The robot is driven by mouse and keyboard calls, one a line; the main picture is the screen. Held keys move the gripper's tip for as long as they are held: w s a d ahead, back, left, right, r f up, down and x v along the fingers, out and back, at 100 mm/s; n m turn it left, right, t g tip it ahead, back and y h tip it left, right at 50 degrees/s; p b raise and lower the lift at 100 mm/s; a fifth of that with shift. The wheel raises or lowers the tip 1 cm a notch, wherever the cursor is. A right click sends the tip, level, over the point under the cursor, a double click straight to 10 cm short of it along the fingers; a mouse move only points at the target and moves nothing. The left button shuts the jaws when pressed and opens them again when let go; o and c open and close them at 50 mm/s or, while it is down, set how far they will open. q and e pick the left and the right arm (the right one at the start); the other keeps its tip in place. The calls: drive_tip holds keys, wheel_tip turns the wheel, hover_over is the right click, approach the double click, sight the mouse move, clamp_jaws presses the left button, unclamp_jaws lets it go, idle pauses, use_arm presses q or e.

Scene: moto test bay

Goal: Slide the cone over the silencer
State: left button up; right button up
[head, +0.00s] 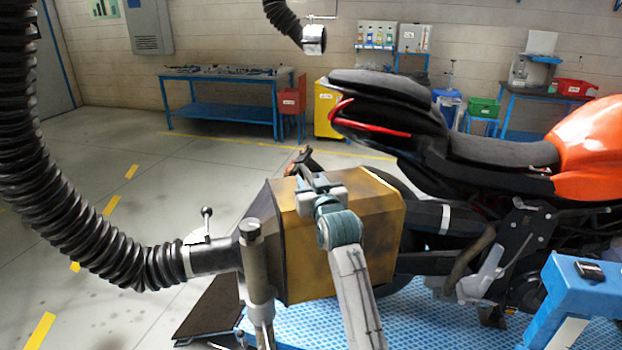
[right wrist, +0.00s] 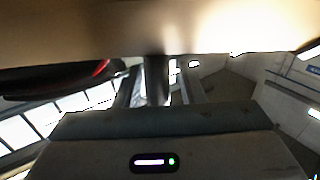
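The cone (head: 345,250) is a brownish-yellow, box-shaped hood on the end of a black ribbed hose (head: 125,250), left of the motorcycle's rear. A dark tube with a pale band, apparently the silencer (head: 426,216), shows right of the cone. Its left end is hidden, and I cannot tell whether it is inside the cone. My right gripper (head: 322,192) is at the cone's upper front. In the right wrist view, its fingers (right wrist: 160,88) stand apart on either side of a dark bar, with a gap visible, below a brownish surface. My left gripper is not in view.
A metal post (head: 256,270) stands in front of the cone's hose end. The motorcycle (head: 490,150) stands on a blue textured platform (head: 410,315). A blue stand (head: 570,300) is at the lower right. The floor (head: 190,180) behind the hose is clear.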

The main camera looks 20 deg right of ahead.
sight(365, 189)
drive_tip(key=shift+w, duration=0.2)
clamp_jaws()
drive_tip(key=d, duration=0.9)
drive_tip(key=d+p, duration=0.1)
drive_tip(key=d, duration=0.4)
drive_tip(key=shift+s+d, duration=0.1)
drive_tip(key=shift+s, duration=0.15)
drive_tip(key=shift+c, duration=0.7)
unclamp_jaws()
drive_tip(key=shift+o, duration=0.7)
drive_tip(key=shift+d, duration=0.25)
drive_tip(key=shift+a, duration=0.1)
